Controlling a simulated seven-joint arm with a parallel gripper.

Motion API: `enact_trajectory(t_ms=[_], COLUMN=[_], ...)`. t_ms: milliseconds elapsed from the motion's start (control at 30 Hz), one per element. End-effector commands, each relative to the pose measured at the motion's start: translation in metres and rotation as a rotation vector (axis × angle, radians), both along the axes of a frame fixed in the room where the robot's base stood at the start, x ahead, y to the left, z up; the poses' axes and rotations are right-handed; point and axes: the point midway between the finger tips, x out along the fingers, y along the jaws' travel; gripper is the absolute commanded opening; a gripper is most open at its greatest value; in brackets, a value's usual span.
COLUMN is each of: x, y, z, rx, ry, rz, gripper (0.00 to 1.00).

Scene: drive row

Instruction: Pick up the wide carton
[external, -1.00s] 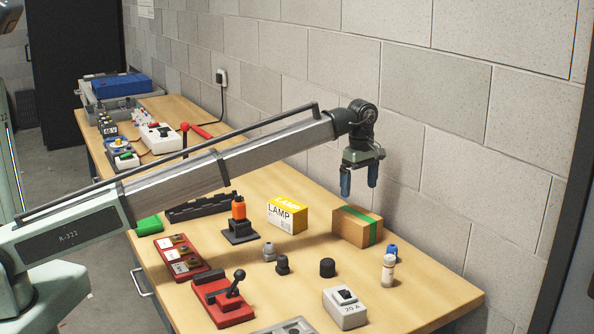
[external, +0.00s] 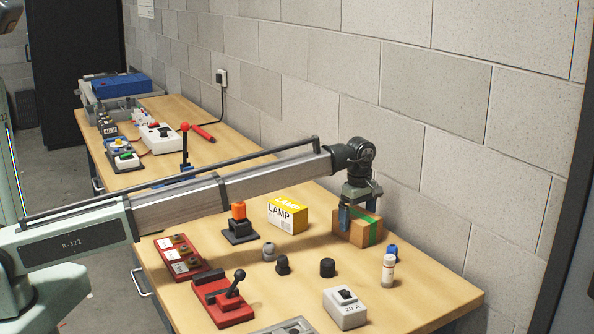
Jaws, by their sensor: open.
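The wide carton (external: 345,234) is a brown cardboard box with a green stripe. It sits on the wooden table near the block wall, right of the yellow and white lamp box. My gripper (external: 358,217) points down over the carton, with its blue fingers low at the carton's height. One finger shows in front of the carton's near side; the other is mostly hidden. The jaws are open. I cannot tell whether the fingers touch the carton.
The lamp box (external: 287,215) stands close on the left. Black knobs (external: 327,268), a 20 A switch box (external: 345,307) and a red lever unit (external: 223,298) are in front.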

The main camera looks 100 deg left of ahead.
Motion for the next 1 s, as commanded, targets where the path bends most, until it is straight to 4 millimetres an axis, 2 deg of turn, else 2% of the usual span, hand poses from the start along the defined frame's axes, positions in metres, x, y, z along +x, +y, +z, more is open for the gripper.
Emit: enact_trajectory(t_ms=[100, 200, 467, 1000], x=[0.0, 0.0, 0.0, 0.0], y=[-0.001, -0.001, -0.001, -0.001], z=[-0.018, -0.028, -0.032, -0.032], rx=[-0.001, -0.001, 0.0, 0.0], ry=[0.002, 0.001, 0.0, 0.0], rz=[0.0, 0.0, 0.0, 0.0], gripper=[1.0, 1.0, 1.0, 0.49])
